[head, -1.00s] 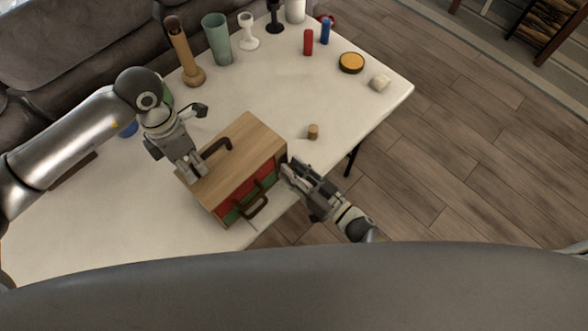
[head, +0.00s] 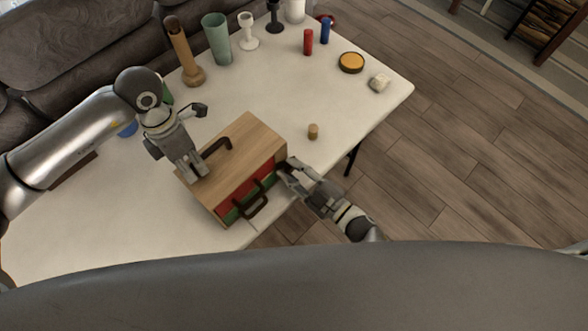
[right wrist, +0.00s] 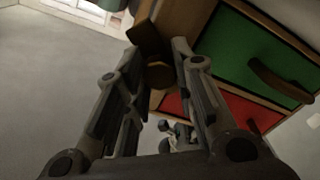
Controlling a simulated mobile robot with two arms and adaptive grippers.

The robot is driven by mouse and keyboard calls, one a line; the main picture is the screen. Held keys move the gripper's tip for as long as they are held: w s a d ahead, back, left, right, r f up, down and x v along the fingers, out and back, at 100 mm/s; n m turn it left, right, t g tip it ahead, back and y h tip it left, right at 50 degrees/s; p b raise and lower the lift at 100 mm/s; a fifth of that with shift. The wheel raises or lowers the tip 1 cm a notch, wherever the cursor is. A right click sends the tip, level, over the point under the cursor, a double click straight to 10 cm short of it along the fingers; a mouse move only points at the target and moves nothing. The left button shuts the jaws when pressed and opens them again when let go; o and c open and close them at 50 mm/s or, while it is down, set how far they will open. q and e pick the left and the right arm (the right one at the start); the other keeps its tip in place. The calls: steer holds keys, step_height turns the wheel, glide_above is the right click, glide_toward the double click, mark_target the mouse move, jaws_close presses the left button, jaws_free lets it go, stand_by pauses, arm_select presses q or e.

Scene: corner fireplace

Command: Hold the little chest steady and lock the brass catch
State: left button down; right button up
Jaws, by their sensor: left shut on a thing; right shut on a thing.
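My right gripper (head: 284,168) is at the chest's right end. In the right wrist view, the brass catch (right wrist: 160,75) sits between the fingertips of the right gripper (right wrist: 158,62), which is shut on it. A dark brown piece (right wrist: 148,42) stands just beyond. The head view hides the catch.
A small cork-like cylinder (head: 313,131) stands right of the chest. A green cup (head: 217,40), a brown bottle-like vessel (head: 183,52), red (head: 308,42) and blue (head: 325,31) cylinders and a yellow-topped round tin (head: 351,62) stand farther back. The table's middle is clear.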

arm_select(q)
steer(key=shift+d, duration=0.15)
arm_select(e)
steer(key=n, duration=0.4)
steer(key=shift+s+a+n, duration=0.1)
steer(key=shift+a+n, duration=0.05)
steer(key=shift+n, duration=1.55)
arm_select(q)
steer(key=shift+d, duration=0.1)
arm_select(e)
steer(key=shift+a, duration=0.1)
steer(key=o, duration=1)
steer(key=shift+o, duration=0.2)
steer(key=shift+d, duration=0.3)
arm_select(q)
steer(key=shift+a, duration=0.25)
arm_select(e)
steer(key=v, duration=1.1)
steer(key=shift+s+d, duration=0.3)
